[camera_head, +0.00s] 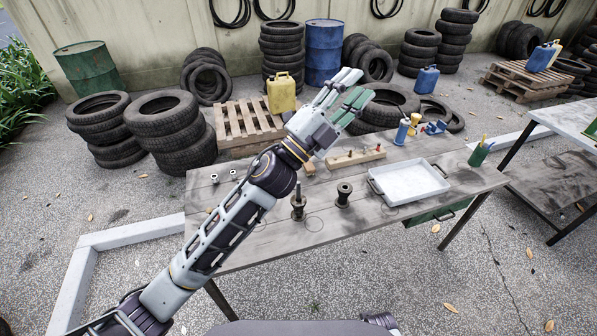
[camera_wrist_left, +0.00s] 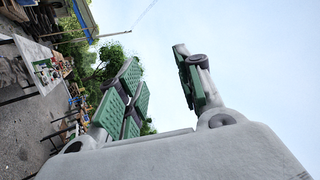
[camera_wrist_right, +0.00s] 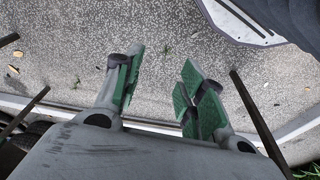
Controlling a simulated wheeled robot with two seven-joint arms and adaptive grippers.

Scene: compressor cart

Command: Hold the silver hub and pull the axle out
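Two dark, spool-shaped metal parts stand upright on the grey wooden table (camera_head: 250,250). The left one (camera_head: 298,207) has a thin rod rising from its top. The right one (camera_head: 344,195) is shorter, with a wide top flange. I cannot tell by colour which is the silver hub. My left gripper (camera_head: 345,96) is raised above the table's back edge, open and empty, apart from both parts. Its spread green-padded fingers also show in the left wrist view (camera_wrist_left: 158,88) against sky. My right gripper (camera_wrist_right: 160,92) is open and empty over the gravel ground.
A white tray (camera_head: 447,188) lies right of the spools. Small pale fittings (camera_head: 233,174) lie at the table's left. Tyres and a pallet stand behind. The table's front is clear.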

